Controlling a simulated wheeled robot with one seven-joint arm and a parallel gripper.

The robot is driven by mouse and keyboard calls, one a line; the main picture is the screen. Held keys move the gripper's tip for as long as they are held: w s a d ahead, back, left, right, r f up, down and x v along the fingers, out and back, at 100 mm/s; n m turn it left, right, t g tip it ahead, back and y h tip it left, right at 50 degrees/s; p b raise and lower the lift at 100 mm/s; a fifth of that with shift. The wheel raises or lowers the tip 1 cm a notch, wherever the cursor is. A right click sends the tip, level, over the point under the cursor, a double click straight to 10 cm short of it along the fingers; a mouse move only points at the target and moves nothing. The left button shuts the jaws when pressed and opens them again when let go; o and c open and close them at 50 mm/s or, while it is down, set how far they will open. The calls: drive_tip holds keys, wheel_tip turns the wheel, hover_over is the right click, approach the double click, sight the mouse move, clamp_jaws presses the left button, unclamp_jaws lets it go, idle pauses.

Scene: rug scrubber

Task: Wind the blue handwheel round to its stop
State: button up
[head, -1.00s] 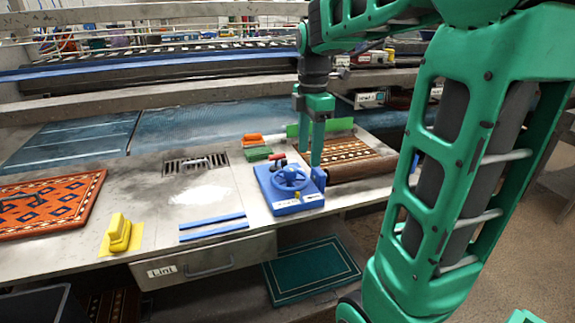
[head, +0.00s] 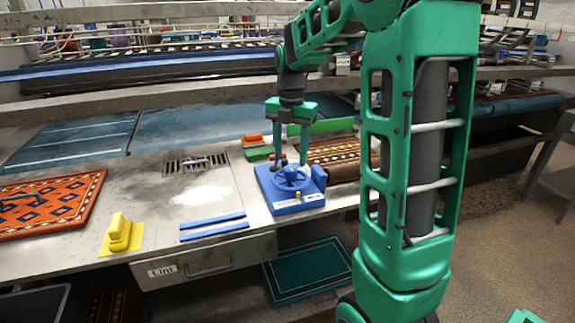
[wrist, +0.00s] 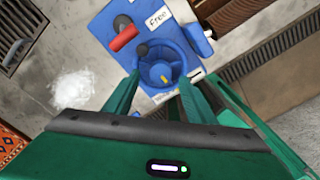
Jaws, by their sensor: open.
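The blue handwheel (head: 290,181) sits on top of a blue box (head: 312,202) on the metal bench. It also shows in the wrist view (wrist: 172,53), with a dark knob and a small yellow mark near it. My gripper (head: 290,165) points down over the handwheel, open, with one green finger on each side. In the wrist view my gripper (wrist: 160,80) has its fingertips at the near sides of the wheel; whether they touch it I cannot tell. A red handle (wrist: 124,38) stands beside the wheel, near a label reading "Free" (wrist: 157,18).
A rolled patterned rug (head: 345,172) lies right of the box. A green block (head: 257,153) and an orange brush (head: 254,140) lie behind it. Blue strips (head: 213,231), a yellow tool (head: 120,231) and an orange rug (head: 45,205) lie to the left. A drain grate (head: 196,164) is behind.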

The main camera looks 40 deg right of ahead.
sight(290, 168)
drive_tip(key=shift+f, duration=1.85)
drive_tip(key=shift+c, duration=0.6)
drive_tip(key=c, duration=0.9)
drive_tip(key=shift+c, duration=0.2)
